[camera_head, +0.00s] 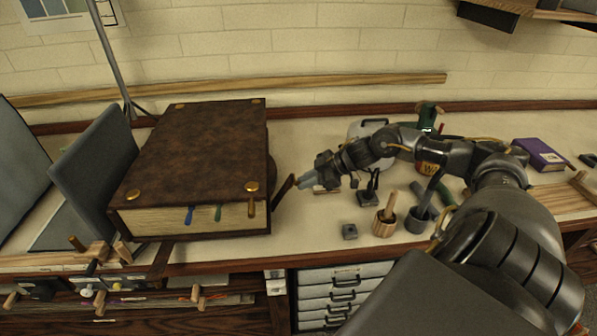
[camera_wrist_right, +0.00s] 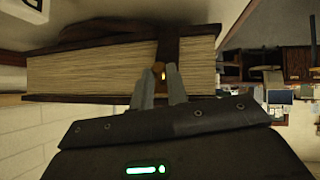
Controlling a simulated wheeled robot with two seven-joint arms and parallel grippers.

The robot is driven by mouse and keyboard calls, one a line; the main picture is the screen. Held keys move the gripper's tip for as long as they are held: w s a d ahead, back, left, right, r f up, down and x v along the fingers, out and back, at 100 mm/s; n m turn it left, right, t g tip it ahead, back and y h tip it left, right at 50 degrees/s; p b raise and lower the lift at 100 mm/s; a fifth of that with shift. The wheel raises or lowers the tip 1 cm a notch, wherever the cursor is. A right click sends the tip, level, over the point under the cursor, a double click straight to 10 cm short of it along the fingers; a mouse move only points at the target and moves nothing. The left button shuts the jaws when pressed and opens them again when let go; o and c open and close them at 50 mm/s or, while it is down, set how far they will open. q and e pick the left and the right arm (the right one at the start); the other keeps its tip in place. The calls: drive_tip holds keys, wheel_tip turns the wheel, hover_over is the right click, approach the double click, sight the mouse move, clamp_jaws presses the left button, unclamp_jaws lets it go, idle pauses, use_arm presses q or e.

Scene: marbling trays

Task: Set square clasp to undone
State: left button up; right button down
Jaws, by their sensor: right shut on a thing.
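A thick brown leather book (camera_head: 205,140) with gold corner studs lies on the bench. A dark strap (camera_head: 283,194) shows at its right side, sticking out past the cover edge. In the right wrist view the strap (camera_wrist_right: 168,42) runs across the page edges (camera_wrist_right: 95,75), with a small gold metal piece (camera_wrist_right: 158,67) at the fingertips. My right gripper (camera_head: 303,181) is at the strap's outer end; its fingers (camera_wrist_right: 160,82) are shut on the strap's clasp end. The clasp's shape is mostly hidden between the fingers. My left gripper is out of view.
A grey upright panel (camera_head: 97,172) stands left of the book. A wooden cup (camera_head: 384,226), a dark cup (camera_head: 417,222) and a small grey block (camera_head: 349,231) stand near my right arm. A purple book (camera_head: 540,154) lies at the far right.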

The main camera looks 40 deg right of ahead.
drive_tip(key=shift+s+d+f+t+y+b, duration=0.4)
drive_tip(key=shift+d+f+t+y, duration=0.1)
drive_tip(key=shift+f+y, duration=0.15)
drive_tip(key=c, duration=1.4)
unclamp_jaws()
drive_tip(key=shift+f, duration=0.1)
drive_tip(key=shift+o, duration=0.2)
drive_tip(key=p+v, duration=0.8)
drive_tip(key=v, duration=0.2)
drive_tip(key=shift+s+r, duration=0.2)
drive_tip(key=shift+r, duration=0.1)
